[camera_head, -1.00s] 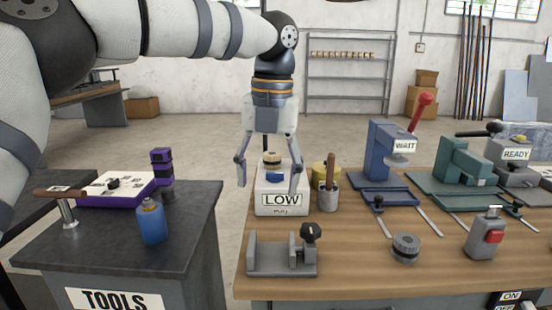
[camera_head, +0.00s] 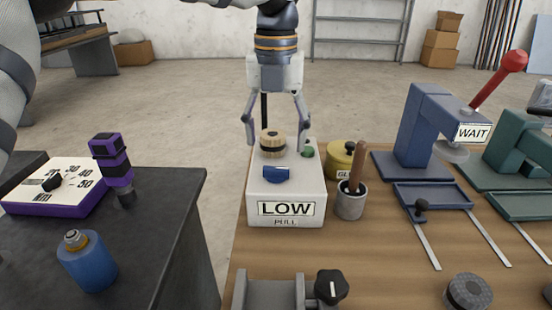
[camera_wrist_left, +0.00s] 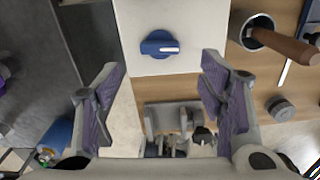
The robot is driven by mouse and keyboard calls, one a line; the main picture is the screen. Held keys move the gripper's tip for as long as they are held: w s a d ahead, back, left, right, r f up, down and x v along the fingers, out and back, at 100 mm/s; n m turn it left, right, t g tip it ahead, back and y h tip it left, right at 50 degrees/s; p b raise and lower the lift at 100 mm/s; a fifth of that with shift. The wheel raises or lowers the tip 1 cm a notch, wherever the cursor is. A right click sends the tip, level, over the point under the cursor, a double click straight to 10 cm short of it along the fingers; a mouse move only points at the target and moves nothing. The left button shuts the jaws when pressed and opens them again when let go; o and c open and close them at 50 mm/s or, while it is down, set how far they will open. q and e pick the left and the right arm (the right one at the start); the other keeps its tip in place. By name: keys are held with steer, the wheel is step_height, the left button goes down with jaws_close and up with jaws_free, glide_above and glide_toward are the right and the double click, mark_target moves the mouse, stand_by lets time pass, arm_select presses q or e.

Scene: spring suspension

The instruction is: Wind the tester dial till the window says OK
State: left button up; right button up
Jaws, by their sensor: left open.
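The tester is a white box (camera_head: 300,200) on the wooden bench, with a front window (camera_head: 286,208) that says LOW above a PULL label. The blue dial (camera_head: 277,173) sits on its top; in the left wrist view the blue dial (camera_wrist_left: 160,44) has a white pointer mark toward the right. A tan and black round knob (camera_head: 272,144) stands at the back of the box. My left gripper (camera_head: 274,143) is open and empty, fingers pointing down behind the dial. In the left wrist view its purple-padded fingers (camera_wrist_left: 162,80) are wide apart, with the dial beyond them. My right gripper is not in view.
A grey cup (camera_head: 351,203) with a wooden handle and a yellow tin (camera_head: 345,152) stand right of the tester. A blue press (camera_head: 424,125) showing WAIT is farther right. A grey fixture (camera_head: 272,292) is in front. A dark table (camera_head: 160,215) with a blue bottle (camera_head: 87,262) is left.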

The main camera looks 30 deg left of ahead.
mark_target(276, 168)
arm_select(q)
step_height(276, 168, down, 7)
steer(key=shift+w+r, duration=0.1)
steer(key=shift+r, duration=0.1)
steer(key=c, duration=1.2)
